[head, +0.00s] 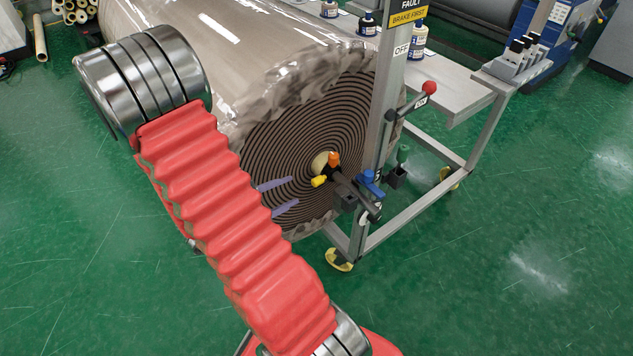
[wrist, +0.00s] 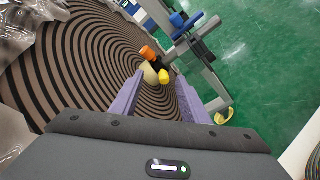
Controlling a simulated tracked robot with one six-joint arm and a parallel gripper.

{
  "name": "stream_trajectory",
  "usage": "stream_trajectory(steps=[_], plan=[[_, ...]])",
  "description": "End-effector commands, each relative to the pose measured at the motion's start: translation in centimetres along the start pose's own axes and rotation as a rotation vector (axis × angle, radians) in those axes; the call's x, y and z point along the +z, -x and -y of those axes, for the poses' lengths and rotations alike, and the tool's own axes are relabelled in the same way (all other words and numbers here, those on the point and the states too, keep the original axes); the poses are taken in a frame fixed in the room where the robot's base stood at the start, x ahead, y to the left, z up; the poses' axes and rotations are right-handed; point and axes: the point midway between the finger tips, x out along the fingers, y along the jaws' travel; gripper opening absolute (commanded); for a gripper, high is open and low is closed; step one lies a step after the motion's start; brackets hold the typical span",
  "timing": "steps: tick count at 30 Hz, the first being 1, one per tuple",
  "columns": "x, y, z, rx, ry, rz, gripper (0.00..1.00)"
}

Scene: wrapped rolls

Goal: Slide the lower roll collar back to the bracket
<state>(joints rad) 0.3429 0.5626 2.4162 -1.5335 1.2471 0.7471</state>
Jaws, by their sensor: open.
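A big wrapped roll (head: 300,150) shows its brown spiral end, with a pale core (wrist: 150,73) at its centre. At the core, a small fitting that looks like the collar carries an orange knob (head: 334,158) and a yellow knob (head: 319,181); both knobs also show in the wrist view. A dark shaft (head: 345,187) runs from it to a black bracket (head: 367,206) with a blue handle (head: 370,183) by the grey post. My gripper (head: 295,193) is open and empty. Its purple fingers stand apart, left of the knobs in the head view; the wrist view shows the knobs between the fingertips.
A grey upright post (head: 387,95) and a wheeled frame (head: 420,195) stand right of the roll. A red-knobbed lever (head: 428,88) sticks out from the post. Crumpled clear wrap (head: 300,85) rings the roll's edge. Green floor (head: 510,220) is clear at right.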

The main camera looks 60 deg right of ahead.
Motion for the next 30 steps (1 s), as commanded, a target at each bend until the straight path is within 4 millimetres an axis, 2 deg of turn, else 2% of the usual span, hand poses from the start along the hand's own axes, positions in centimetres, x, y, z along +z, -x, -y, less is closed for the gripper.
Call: stream_trajectory(steps=[6, 12, 25, 30], plan=[[-2.6, -2.8, 2.3, 0.081, 0.092, -0.032, 0.41], [-4.2, -4.0, 3.6, 0.120, 0.132, -0.064, 0.41], [-4.3, -4.2, 3.7, 0.125, 0.135, -0.069, 0.41], [-4.4, -4.8, 3.6, 0.124, 0.134, -0.068, 0.41]])
